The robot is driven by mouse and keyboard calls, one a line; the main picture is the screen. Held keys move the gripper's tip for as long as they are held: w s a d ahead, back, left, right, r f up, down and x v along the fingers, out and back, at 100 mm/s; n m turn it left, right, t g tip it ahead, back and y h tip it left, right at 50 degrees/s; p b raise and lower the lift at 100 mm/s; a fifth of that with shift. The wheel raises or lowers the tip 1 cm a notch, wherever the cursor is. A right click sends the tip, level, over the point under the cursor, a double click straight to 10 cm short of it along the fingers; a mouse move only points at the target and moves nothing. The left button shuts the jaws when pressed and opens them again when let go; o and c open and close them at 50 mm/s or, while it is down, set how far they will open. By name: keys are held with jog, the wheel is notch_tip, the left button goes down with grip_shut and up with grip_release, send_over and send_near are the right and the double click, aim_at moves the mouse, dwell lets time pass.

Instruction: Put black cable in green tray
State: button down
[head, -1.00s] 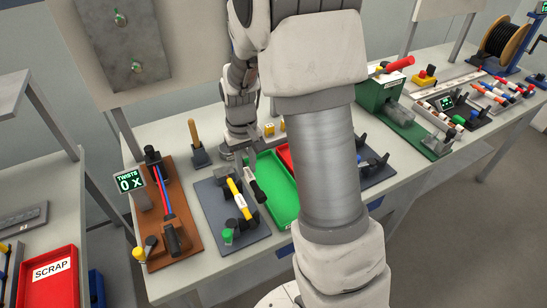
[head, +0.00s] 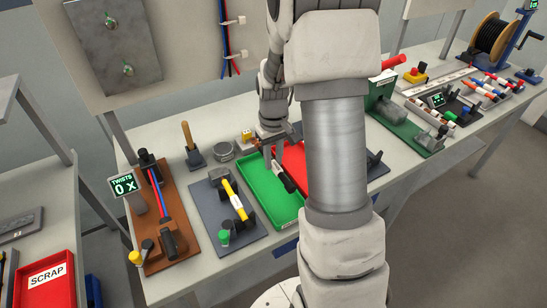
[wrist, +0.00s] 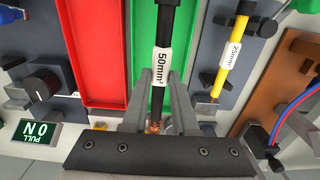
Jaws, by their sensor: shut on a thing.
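The black cable (wrist: 160,104), with a white 50mm² label and a bare copper end, is held between the fingers of my gripper (wrist: 156,102) in the wrist view. My gripper is shut on it. In the head view my gripper (head: 280,165) is over the green tray (head: 262,178), towards its right side, and the black cable (head: 288,185) hangs there, tilted. I cannot tell if the cable touches the tray floor. The green tray (wrist: 140,92) lies beneath the cable in the wrist view.
A red tray (head: 312,175) adjoins the green tray on the right. A yellow cable (head: 234,200) sits on a dark holder to the left. A brown board (head: 165,215) with red and blue wires stands further left. A red SCRAP bin (head: 50,285) is at far left.

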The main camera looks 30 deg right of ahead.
jog(key=shift+f+b, duration=2.35)
jog(key=shift+f, duration=1.05)
jog(key=c, duration=0.6)
grip_release()
notch_tip(320, 180, up, 18)
jog(key=p, duration=0.1)
jog(key=shift+f, duration=0.25)
